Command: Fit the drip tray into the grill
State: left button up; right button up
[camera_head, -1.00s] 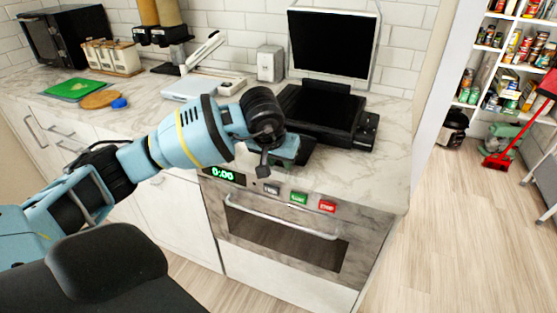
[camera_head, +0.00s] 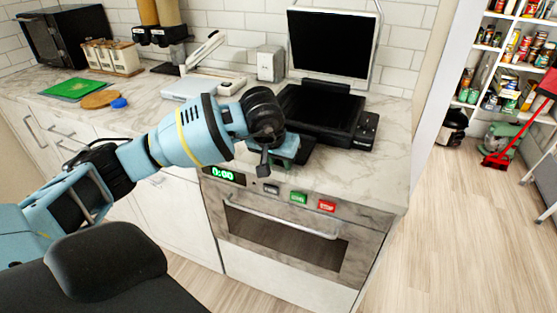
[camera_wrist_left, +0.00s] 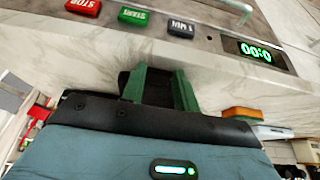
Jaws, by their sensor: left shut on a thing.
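The black grill (camera_head: 318,110) stands on the marble counter with its lid (camera_head: 333,50) raised upright at the back. My left gripper (camera_head: 284,152) is in front of the grill, low over the counter's front part. Its green fingers (camera_wrist_left: 159,88) are shut on the dark drip tray (camera_head: 306,150). Only part of the tray shows, past the gripper toward the grill; the gripper hides the rest. In the wrist view, a dark piece of the tray (camera_wrist_left: 157,90) shows between the fingers. I cannot tell whether the tray touches the grill. My right gripper is not in view.
The oven (camera_head: 285,235) with its START and STOP buttons is built in below the counter. A grey box (camera_head: 270,64) stands behind the grill, to the left. A white device (camera_head: 197,86), brown board (camera_head: 100,99) and green board (camera_head: 73,88) lie further left. The right front counter is bare.

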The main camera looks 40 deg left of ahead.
pick_arm(q)
jog(key=shift+w+a, duration=0.1)
jog(key=shift+w, duration=0.5)
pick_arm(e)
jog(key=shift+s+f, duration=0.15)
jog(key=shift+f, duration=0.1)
pick_arm(q)
jog(key=shift+s, duration=0.25)
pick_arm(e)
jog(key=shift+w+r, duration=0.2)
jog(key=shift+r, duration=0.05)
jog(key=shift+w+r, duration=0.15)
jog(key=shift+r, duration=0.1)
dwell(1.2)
pick_arm(q)
jog(key=shift+w, duration=0.25)
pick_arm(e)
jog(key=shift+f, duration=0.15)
pick_arm(q)
jog(key=shift+s, duration=0.25)
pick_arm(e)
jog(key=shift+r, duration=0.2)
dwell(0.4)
pick_arm(q)
jog(key=shift+r+p, duration=0.1)
jog(key=shift+p, duration=0.3)
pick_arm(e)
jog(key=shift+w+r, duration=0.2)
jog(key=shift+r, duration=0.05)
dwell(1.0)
